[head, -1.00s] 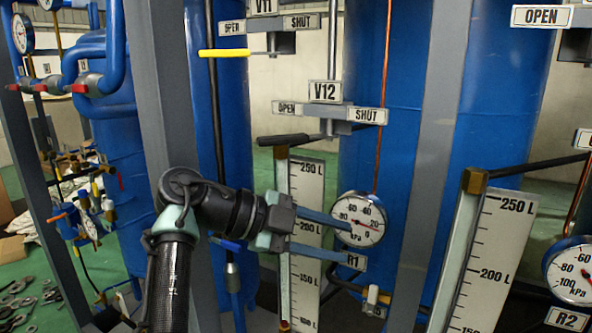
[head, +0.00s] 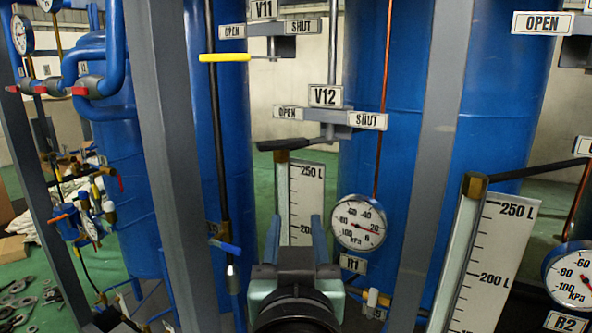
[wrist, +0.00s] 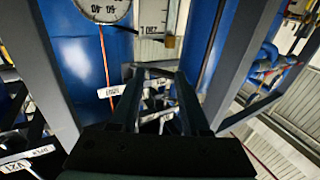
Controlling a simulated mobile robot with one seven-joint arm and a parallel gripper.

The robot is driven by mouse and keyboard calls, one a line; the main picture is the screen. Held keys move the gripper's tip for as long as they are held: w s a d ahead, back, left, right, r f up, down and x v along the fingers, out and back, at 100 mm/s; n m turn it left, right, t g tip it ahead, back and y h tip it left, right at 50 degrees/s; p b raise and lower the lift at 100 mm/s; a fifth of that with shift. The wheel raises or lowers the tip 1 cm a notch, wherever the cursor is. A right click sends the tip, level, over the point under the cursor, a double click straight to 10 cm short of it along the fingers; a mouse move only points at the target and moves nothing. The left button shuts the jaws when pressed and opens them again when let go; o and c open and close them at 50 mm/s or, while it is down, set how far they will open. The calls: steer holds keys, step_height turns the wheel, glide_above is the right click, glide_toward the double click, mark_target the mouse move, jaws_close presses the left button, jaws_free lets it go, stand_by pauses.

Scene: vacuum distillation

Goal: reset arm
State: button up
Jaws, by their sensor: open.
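My gripper (head: 295,238) is at the lower middle of the head view, seen from behind, its two blue-grey fingers apart and pointing away from the camera. Nothing shows between them. In the head view it overlaps the lower part of the 250 L level scale (head: 308,190) and lies left of the R1 gauge (head: 358,222). The wrist view also shows the open gripper (wrist: 160,75), with the R1 gauge (wrist: 103,8) at the top left and labels appearing upside down. My wrist hides part of the scale's lower end.
The V12 handle (head: 283,143) and its OPEN/SHUT plates sit above my gripper. The yellow V11 handle (head: 224,57) and a blue handle (head: 226,246) are left. A grey post (head: 430,170) stands right, before a blue tank (head: 500,110). A second scale (head: 492,260) is lower right.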

steer(key=s+r+t+p, duration=0.2)
steer(key=s+r+t, duration=0.1)
steer(key=r, duration=0.7)
steer(key=s+r+t+p, duration=0.3)
steer(key=s+r, duration=0.2)
steer(key=r, duration=0.5)
steer(key=s+r+t+p, duration=0.2)
steer(key=s+r+t, duration=0.1)
steer(key=r, duration=0.7)
steer(key=shift+s+r+p, duration=0.3)
steer(key=shift+s+r, duration=0.1)
steer(key=shift+s, duration=0.3)
